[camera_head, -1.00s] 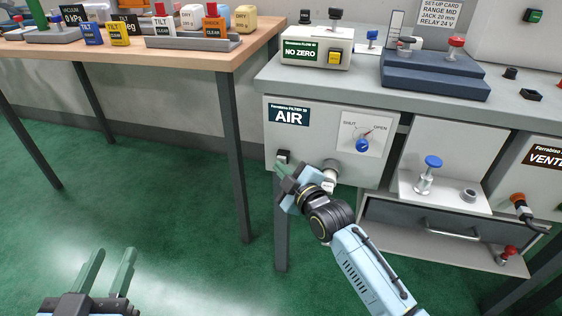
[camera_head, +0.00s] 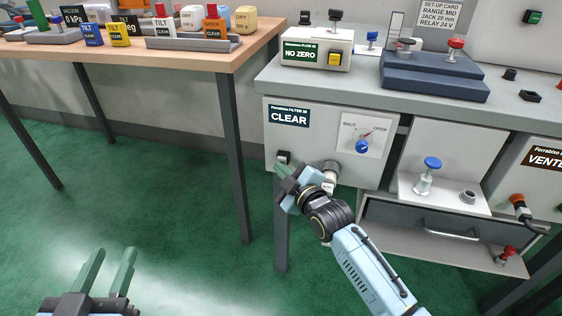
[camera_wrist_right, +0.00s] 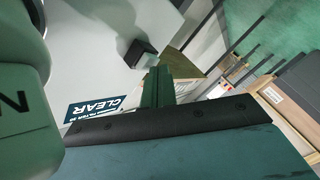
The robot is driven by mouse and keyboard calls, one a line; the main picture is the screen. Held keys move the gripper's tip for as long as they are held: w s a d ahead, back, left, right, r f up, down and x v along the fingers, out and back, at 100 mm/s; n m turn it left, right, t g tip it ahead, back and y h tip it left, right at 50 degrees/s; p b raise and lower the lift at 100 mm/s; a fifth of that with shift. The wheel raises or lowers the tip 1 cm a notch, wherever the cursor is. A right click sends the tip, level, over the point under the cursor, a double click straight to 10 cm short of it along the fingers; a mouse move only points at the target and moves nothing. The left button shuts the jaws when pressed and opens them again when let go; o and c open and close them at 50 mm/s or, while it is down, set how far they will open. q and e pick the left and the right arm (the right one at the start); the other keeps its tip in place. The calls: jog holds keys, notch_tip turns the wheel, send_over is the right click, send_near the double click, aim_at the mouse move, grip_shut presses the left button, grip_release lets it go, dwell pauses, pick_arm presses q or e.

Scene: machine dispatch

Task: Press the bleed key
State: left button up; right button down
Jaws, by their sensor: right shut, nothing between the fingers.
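A small black key (camera_head: 284,157) sits at the lower left of the grey filter panel (camera_head: 310,152), whose display (camera_head: 289,117) reads CLEAR. The key also shows in the right wrist view (camera_wrist_right: 138,54). My right gripper (camera_head: 283,171) is shut and empty, its tips just below the key; whether they touch it I cannot tell. My left gripper (camera_head: 106,268) is open and empty over the floor, far from the panel.
A blue SHUT/OPEN knob (camera_head: 362,146) and a round grey fitting (camera_head: 331,168) are on the same panel, right of the key. A wooden table (camera_head: 225,58) with several labelled blocks stands at left. Green floor is clear between.

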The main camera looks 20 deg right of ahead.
jog(key=shift+s+a+p, duration=0.35)
jog(key=shift+s+p, duration=0.1)
jog(key=shift+s, duration=0.15)
jog(key=shift+s+a+p, duration=0.7)
jog(key=shift+s+p, duration=0.15)
jog(key=shift+s, duration=0.2)
jog(key=shift+s+a+p, duration=0.7)
jog(key=shift+s+p, duration=0.1)
jog(key=shift+s, duration=0.25)
